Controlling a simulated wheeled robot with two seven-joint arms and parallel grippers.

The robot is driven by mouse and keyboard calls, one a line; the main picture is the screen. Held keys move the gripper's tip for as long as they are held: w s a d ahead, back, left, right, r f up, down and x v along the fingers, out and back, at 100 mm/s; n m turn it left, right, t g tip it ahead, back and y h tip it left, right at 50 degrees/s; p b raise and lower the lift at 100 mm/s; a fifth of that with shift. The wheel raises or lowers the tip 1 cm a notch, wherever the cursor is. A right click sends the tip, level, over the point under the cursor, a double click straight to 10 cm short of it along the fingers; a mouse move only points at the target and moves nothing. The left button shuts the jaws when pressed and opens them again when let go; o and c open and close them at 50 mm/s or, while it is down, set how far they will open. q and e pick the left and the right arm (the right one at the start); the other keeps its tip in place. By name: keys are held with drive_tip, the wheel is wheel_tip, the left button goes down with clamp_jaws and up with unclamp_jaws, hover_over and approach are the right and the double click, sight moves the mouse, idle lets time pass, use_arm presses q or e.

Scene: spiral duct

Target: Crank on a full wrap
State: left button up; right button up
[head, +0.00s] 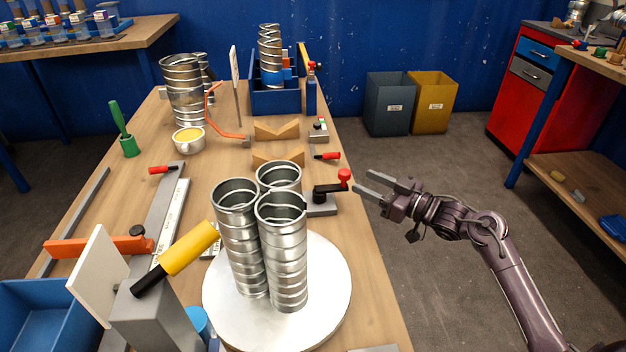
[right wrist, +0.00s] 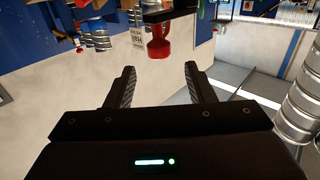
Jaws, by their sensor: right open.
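A crank with a black arm and a red knob (head: 344,175) sits on a grey block (head: 320,206) at the right edge of the bench, beside the round metal turntable (head: 336,278). Three upright spiral duct tubes (head: 282,250) stand together on the turntable. My right gripper (head: 364,186) is open and empty, its fingertips just right of the red knob and apart from it. In the right wrist view the red knob (right wrist: 158,48) shows ahead of and between the open fingers, with the black crank arm beside it. My left gripper is not in view.
A yellow-handled lever (head: 187,248) and a white plate (head: 98,275) stand left of the turntable. Wooden V-blocks (head: 277,130), a cup (head: 189,139) and more ducts (head: 184,88) lie farther back. The floor right of the bench is clear near my right arm.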

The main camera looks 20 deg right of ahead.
sight(345, 171)
drive_tip(key=x, duration=0.7)
drive_tip(key=shift+w, duration=0.2)
clamp_jaws()
